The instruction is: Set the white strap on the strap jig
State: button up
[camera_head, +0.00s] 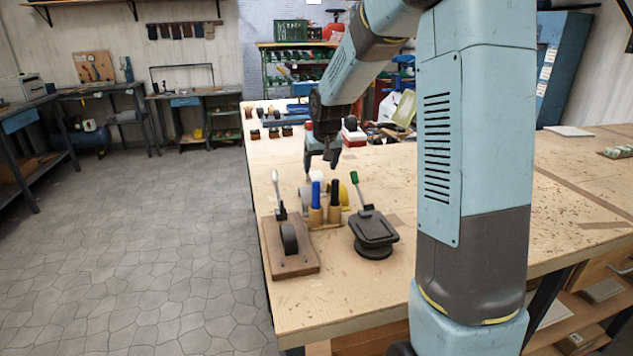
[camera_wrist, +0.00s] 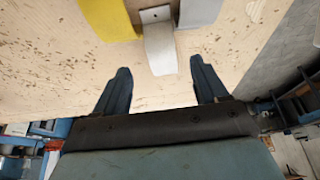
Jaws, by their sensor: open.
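The white strap (camera_wrist: 160,48) hangs from a small metal bracket (camera_wrist: 155,15) in the wrist view, between a yellow strap (camera_wrist: 108,17) and a grey one (camera_wrist: 199,12). My gripper (camera_wrist: 160,66) is open, with one finger on each side of the white strap and apart from it. In the head view my gripper (camera_head: 322,160) is above the table, behind the tool holders. A wooden board with an upright dark rounded form (camera_head: 289,240) and a lever stands at the table's near left; I cannot tell for sure that it is the strap jig.
A black press-like device (camera_head: 373,232) with a green-handled lever stands right of the board. Wooden holders with blue (camera_head: 316,194) and dark handles (camera_head: 335,194) stand between and behind them. A yellow piece (camera_head: 344,194) shows behind these. The table's left edge is close.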

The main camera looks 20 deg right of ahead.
aim_at(317, 177)
jog(key=shift+x, duration=2.6)
jog(key=shift+a, duration=0.1)
jog(key=shift+c, duration=0.3)
jog(key=c, duration=1.1)
